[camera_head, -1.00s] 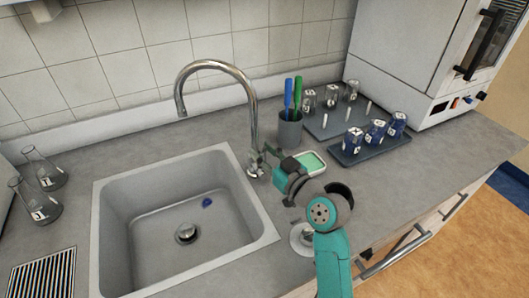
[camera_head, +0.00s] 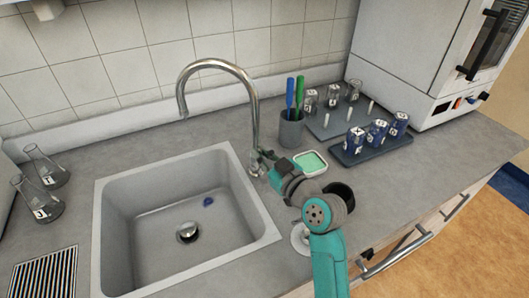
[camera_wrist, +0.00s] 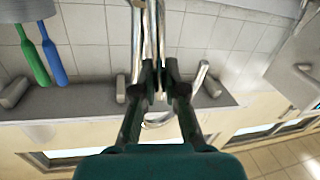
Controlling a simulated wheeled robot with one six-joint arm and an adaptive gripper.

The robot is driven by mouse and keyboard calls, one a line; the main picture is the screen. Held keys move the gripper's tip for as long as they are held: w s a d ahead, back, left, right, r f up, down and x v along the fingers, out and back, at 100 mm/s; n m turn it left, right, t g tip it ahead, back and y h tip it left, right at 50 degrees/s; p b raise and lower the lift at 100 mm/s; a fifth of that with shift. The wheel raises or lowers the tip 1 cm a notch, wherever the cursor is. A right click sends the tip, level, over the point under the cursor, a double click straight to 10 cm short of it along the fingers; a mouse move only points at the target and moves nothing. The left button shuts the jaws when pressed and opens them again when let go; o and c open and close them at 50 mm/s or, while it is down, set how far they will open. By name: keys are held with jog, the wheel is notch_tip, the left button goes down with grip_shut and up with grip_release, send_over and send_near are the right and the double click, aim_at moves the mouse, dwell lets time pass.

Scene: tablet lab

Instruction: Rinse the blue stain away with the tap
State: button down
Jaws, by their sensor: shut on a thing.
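The chrome tap (camera_head: 254,115) stands at the right rim of the sink (camera_head: 165,165), its curved spout over the basin. No water shows below the spout. The small blue stain (camera_head: 208,202) is on the basin floor, near the drain (camera_head: 187,232). My gripper (camera_head: 262,162) is at the tap's base, beside its handle. In the wrist view my gripper (camera_wrist: 158,78) is closed around a thin chrome part of the tap (camera_wrist: 150,35), seemingly its lever. The fingers hide part of the contact.
A grey cup (camera_head: 291,132) with a blue and a green brush stands behind my arm, with a green-filled dish (camera_head: 310,163) near it. Racks (camera_head: 370,150) of labelled beakers stand to the right. Flasks (camera_head: 45,170) stand left of the sink.

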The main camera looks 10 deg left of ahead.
jog(key=c, duration=1.2)
grip_release()
jog(key=v, duration=0.7)
jog(key=shift+s+d, duration=0.2)
jog(key=shift+d, duration=0.05)
